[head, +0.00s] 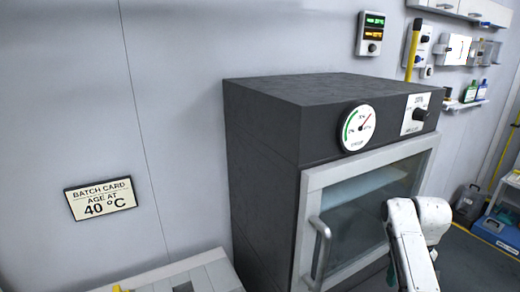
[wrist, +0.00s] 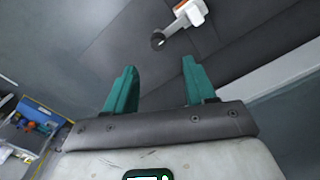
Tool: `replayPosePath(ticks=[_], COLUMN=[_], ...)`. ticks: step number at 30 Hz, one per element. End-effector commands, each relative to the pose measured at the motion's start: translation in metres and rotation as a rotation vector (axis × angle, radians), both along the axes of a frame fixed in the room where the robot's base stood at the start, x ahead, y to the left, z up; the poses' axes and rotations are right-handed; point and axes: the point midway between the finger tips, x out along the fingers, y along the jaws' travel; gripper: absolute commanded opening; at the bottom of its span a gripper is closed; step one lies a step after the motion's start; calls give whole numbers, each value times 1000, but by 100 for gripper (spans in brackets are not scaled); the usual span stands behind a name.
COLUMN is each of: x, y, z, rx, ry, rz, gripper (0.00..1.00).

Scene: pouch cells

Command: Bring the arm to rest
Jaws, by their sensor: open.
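My gripper (wrist: 159,68) shows in the wrist view with its two green fingers wide apart and nothing between them. A dark surface lies beyond the fingertips.
A round gauge (head: 358,128) and a knob plate (head: 416,114) are on the oven's front. A batch card (head: 101,199) on the wall reads 40 °C. A blue box (head: 495,233) stands at far right, apparently also in the wrist view (wrist: 38,113).

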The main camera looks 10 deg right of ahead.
Motion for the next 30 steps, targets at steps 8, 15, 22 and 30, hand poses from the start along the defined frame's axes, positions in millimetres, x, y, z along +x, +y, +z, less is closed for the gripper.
replayPosePath(ticks=[8, 15, 22, 30], x=[-66, -150, -241, -326], y=[62, 111, 145, 164], z=[-81, -127, -141, -127], rx=[3, -1, -8, -18], ry=[-14, -35, -54, -76], rz=[23, 39, 54, 68], gripper=[55, 55, 55, 55])
